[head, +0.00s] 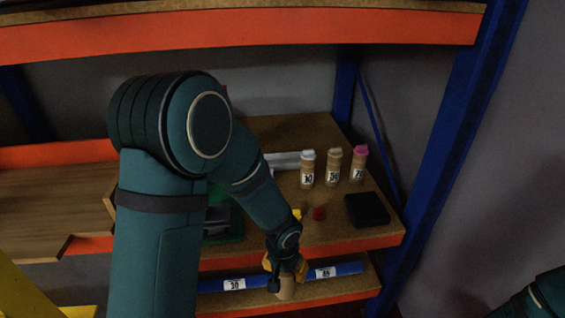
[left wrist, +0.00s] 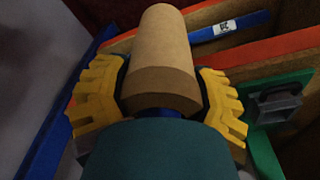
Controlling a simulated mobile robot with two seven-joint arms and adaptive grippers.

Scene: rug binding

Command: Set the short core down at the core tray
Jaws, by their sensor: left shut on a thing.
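The short core (head: 287,288), a plain tan cylinder, is in my left gripper (head: 285,267) in front of the lower shelf's blue front strip. In the left wrist view the core (left wrist: 160,45) lies between the two yellow fingers of the left gripper (left wrist: 160,98), which are closed on its sides. The core's far end points away from the palm. I cannot tell for sure which part is the core tray; the lower shelf has a blue strip (head: 262,281) with white number labels on both sides of the gripper. Only part of my right arm shows at the lower right; its gripper is out of view.
On the shelf above stand three labelled tan cylinders (head: 333,167) with white, tan and pink tops. A black square block (head: 367,209) and a small red object (head: 319,214) lie near them. A blue upright (head: 450,130) bounds the right side. A green object (left wrist: 265,150) shows in the wrist view.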

